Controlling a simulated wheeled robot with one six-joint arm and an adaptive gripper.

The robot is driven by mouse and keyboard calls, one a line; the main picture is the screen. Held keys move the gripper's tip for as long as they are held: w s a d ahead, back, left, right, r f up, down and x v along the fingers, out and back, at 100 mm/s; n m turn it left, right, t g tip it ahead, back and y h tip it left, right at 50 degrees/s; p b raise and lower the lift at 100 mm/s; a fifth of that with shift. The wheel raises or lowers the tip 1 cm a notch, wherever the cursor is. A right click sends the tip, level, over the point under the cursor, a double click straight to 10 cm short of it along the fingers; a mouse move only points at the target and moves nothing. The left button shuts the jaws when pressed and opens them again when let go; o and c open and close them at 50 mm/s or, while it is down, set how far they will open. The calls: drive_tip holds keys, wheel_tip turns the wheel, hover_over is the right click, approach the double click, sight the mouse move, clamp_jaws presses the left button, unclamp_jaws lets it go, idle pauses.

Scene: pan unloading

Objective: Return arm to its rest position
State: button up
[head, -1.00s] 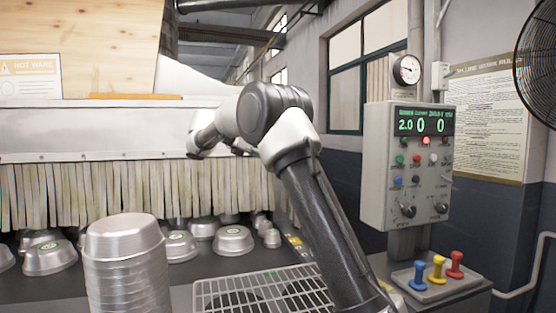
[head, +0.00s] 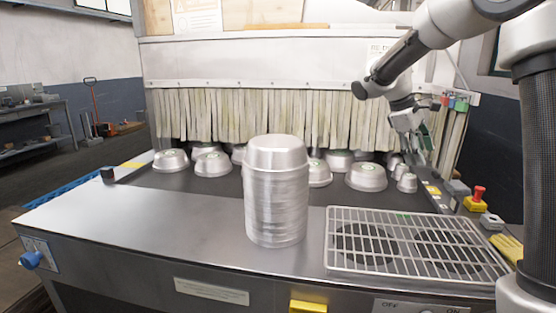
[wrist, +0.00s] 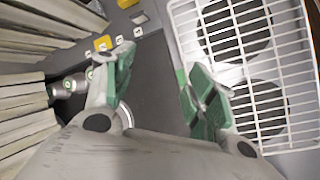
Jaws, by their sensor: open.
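My gripper (head: 417,132) hangs at the right end of the machine in the head view, near the strip curtain and above the metal deck. In the wrist view my gripper (wrist: 160,90) has its two green-padded fingers spread wide, with nothing between them. A tall stack of nested metal pans (head: 275,195) stands upright on the deck, left of my gripper and well apart from it.
Several upturned pans (head: 366,177) lie in front of the strip curtain (head: 240,115). A wire grate (head: 400,268) lies on the deck at the right, also in the wrist view (wrist: 240,20). A red button (head: 479,192) stands at the right edge. The deck's left part (head: 130,215) is clear.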

drive_tip(key=s+a+m+t+y, duration=0.1)
drive_tip(key=s+m, duration=0.3)
drive_tip(key=s, duration=1.1)
drive_tip(key=s+a+f+m+t+y, duration=0.1)
drive_tip(key=s+m+t+y, duration=0.2)
drive_tip(key=s, duration=1.2)
drive_tip(key=shift+a+f+m+y, duration=0.25)
drive_tip(key=shift+a+m+y, duration=0.15)
drive_tip(key=shift+m+y, duration=0.35)
idle(0.4)
